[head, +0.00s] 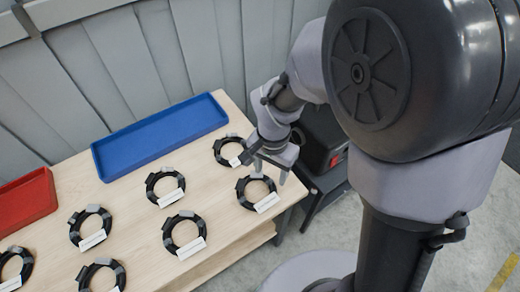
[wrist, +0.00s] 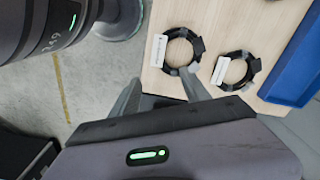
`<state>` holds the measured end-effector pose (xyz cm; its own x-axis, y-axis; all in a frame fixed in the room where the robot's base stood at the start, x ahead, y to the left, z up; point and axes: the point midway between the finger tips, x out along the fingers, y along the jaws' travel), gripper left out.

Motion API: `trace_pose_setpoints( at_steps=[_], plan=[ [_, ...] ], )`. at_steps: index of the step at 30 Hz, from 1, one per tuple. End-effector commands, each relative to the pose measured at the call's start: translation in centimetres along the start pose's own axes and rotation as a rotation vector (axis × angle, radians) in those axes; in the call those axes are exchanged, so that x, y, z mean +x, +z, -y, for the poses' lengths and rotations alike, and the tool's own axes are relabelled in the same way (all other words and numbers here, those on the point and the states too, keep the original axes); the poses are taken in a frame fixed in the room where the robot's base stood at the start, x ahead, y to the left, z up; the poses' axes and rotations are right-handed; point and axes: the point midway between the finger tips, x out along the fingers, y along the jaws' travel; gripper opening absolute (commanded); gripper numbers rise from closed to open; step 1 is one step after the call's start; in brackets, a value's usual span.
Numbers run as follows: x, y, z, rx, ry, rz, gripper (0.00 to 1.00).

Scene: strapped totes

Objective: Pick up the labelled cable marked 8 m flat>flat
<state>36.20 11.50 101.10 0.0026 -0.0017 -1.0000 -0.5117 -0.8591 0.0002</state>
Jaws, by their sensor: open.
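Several coiled black cables with white labels lie on the wooden table. The label writing is too small to read in either view, so I cannot tell which is marked 8 m flat>flat. In the head view one coil (head: 241,190) lies at the near right corner, just below my gripper (head: 271,167), and another coil (head: 218,148) lies behind it, partly hidden by the gripper. My gripper is open and empty above the table's right end. In the wrist view its fingers (wrist: 158,97) are apart, with a coil (wrist: 198,46) and a second coil (wrist: 250,66) beyond them.
A blue tray (head: 160,138) lies along the table's back edge and a red tray (head: 26,200) at the left. More coils, such as one in the middle (head: 168,232), fill the front. A dark box (head: 322,140) stands right of the table (head: 130,205). A grey wall is behind.

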Motion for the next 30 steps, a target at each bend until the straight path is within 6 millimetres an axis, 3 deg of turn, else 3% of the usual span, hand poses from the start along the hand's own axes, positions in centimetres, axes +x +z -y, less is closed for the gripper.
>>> trace_pose_setpoints(
  at_steps=[6, 10, 17, 24, 30],
  plan=[
    [7.2, 0.0, -0.1, 0.001, 0.004, 0.004, 0.55],
    [10.3, 0.0, -0.1, 0.0, 0.002, 0.002, 0.55],
    [12.4, -0.2, -0.2, 0.002, 0.001, 0.001, 0.55],
    [16.8, -0.8, -0.3, 0.0, 0.001, 0.002, 0.55],
    [16.7, -0.9, -0.3, 0.0, -0.001, 0.0, 0.55]
  ],
)
